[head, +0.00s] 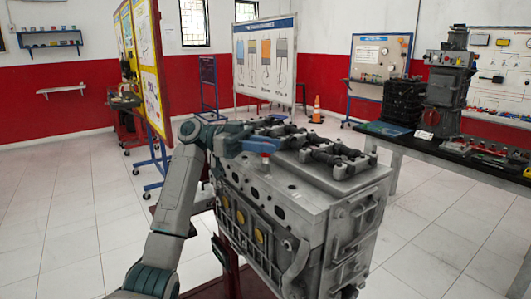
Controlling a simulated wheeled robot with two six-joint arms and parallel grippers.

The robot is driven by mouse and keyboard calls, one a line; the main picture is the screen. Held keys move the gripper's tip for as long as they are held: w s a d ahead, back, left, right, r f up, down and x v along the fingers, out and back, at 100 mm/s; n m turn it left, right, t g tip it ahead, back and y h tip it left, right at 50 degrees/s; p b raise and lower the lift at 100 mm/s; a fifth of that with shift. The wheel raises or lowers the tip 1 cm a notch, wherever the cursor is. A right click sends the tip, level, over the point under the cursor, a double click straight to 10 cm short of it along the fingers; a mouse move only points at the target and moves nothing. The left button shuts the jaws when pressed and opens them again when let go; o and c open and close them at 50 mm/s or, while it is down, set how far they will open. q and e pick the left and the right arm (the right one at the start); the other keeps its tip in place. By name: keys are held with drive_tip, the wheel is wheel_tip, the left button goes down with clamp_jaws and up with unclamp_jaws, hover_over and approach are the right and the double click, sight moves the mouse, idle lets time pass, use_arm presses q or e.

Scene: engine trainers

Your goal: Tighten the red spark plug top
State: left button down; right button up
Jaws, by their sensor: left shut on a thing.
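The red spark plug top (265,156) is a small red piece at the top left side of the grey engine block (300,190). My left arm comes in from the left, and its blue-grey left gripper (259,146) reaches over the block. It is shut on the red spark plug top. The fingers hide much of the piece, so I cannot tell how far it sits in its hole. My right gripper is not in view.
Dark valve parts (325,150) stand up on the block's top, right of my gripper. A long workbench (440,150) with engine parts is at the right. Display boards (265,60) stand behind. The tiled floor (70,190) at the left is clear.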

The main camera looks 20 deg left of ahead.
use_arm(q)
drive_tip(key=shift+f+m+g+y+b, duration=0.1)
drive_tip(key=shift+m+g+y+b, duration=0.4)
drive_tip(key=shift+m+g, duration=1.4)
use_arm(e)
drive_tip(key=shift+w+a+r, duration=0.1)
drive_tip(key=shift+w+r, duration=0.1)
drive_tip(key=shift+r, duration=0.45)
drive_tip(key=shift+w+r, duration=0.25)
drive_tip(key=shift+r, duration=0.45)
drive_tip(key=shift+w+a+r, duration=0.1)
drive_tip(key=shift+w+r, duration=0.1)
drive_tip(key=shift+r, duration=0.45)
use_arm(q)
drive_tip(key=shift+n+g, duration=0.4)
drive_tip(key=c, duration=1.3)
unclamp_jaws()
